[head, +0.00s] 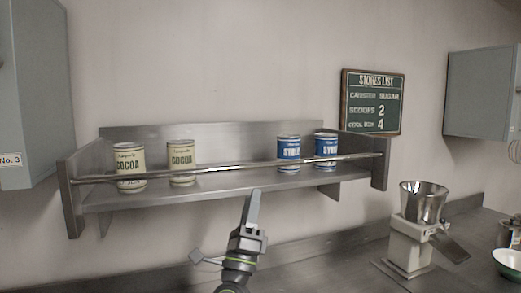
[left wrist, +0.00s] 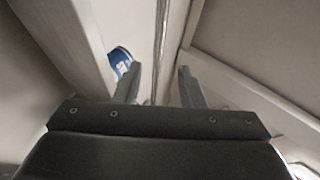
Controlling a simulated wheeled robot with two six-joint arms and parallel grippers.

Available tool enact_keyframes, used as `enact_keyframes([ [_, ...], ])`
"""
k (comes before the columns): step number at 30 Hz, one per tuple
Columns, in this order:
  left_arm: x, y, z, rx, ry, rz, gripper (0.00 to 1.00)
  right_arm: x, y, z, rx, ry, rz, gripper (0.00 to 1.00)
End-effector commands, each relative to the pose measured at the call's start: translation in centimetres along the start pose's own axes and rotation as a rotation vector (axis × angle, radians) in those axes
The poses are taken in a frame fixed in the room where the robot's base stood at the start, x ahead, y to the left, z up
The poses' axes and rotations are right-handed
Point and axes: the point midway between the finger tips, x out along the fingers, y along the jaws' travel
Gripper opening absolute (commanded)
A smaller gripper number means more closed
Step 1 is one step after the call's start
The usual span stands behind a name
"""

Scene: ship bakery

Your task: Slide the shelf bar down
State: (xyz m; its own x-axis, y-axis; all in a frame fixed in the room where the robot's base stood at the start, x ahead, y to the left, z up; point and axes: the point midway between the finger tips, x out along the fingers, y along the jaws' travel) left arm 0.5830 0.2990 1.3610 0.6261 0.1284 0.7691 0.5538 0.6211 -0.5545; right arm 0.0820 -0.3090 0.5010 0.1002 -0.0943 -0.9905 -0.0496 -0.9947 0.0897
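The shelf bar (head: 225,168) is a thin metal rod across the front of a steel wall shelf (head: 220,188), in front of the tins. My left gripper (head: 253,194) is in front of the shelf, its fingertips showing just below the bar's middle in the head view. In the left wrist view, the left gripper (left wrist: 159,70) is open with its two fingers apart. The bar (left wrist: 161,45) runs lengthwise through the gap between them, touching neither visibly. I cannot tell how deep the bar lies between the fingers. My right gripper is not in view.
Two cocoa tins (head: 130,167) (head: 181,162) and two blue syrup tins (head: 288,152) (head: 326,150) stand on the shelf behind the bar. A grinder (head: 411,240) with a metal hopper stands on the counter (head: 340,262) at right. Grey cabinets (head: 30,90) (head: 482,92) flank the shelf.

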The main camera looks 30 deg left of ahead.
Motion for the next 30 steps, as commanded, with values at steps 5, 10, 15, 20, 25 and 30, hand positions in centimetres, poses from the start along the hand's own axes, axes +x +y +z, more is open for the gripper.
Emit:
enact_keyframes([
  [5, 4.5, -0.3, 0.2, 0.001, 0.0, -0.001, 0.36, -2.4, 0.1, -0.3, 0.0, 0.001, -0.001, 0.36],
  [10, 7.9, -0.2, 0.1, 0.001, 0.0, -0.001, 0.36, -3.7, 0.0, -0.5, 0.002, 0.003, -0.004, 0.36],
  [15, 10.2, -0.1, 0.0, 0.0, 0.0, 0.0, 0.36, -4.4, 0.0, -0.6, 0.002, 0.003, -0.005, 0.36],
  [20, 11.2, 0.0, 0.0, 0.001, 0.001, 0.0, 0.36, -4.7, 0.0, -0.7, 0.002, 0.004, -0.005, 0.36],
  [25, 11.4, 0.1, 0.0, 0.0, 0.001, 0.001, 0.36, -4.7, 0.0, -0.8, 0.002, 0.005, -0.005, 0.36],
  [30, 11.3, 0.0, 0.0, 0.0, 0.001, 0.0, 0.32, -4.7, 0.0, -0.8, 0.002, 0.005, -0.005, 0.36],
])
